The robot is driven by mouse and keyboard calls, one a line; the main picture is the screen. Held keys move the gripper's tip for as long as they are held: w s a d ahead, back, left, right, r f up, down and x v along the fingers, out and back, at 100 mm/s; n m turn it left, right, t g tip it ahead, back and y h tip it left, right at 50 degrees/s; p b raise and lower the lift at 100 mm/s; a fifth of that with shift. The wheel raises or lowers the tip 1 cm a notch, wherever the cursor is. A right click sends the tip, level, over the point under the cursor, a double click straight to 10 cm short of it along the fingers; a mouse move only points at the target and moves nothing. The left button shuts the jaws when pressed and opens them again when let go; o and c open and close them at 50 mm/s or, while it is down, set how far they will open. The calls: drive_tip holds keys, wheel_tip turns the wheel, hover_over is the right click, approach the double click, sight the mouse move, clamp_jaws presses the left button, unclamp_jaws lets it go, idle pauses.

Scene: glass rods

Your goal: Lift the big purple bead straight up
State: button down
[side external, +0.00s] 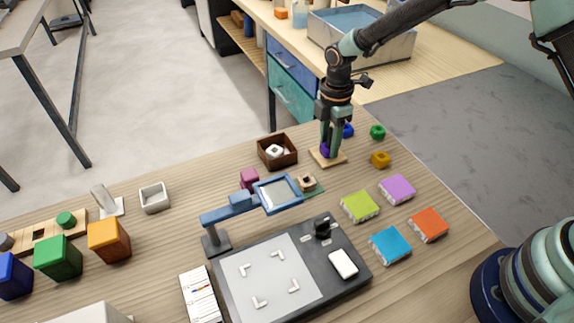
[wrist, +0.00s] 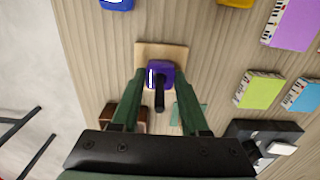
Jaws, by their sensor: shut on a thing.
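The big purple bead (wrist: 164,72) sits over a square wooden base (wrist: 146,50) in the wrist view. A dark rod (wrist: 159,98) stands up at the bead toward the camera. In the side view the bead (side external: 325,150) shows low between the green fingers, just above the base (side external: 318,160). My gripper (wrist: 161,76) is shut on the bead, one finger on each side of it. It also shows in the side view (side external: 328,147), pointing down. I cannot tell whether the bead touches the base.
A blue bead (side external: 348,130), a green bead (side external: 378,132) and an orange bead (side external: 380,159) lie right of the base. A brown box (side external: 290,152) stands close on the left. A blue-framed magnifier (side external: 262,208) and colored blocks are in front.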

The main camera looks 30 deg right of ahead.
wheel_tip(320, 180, up, 20)
idle(0.8)
idle(0.3)
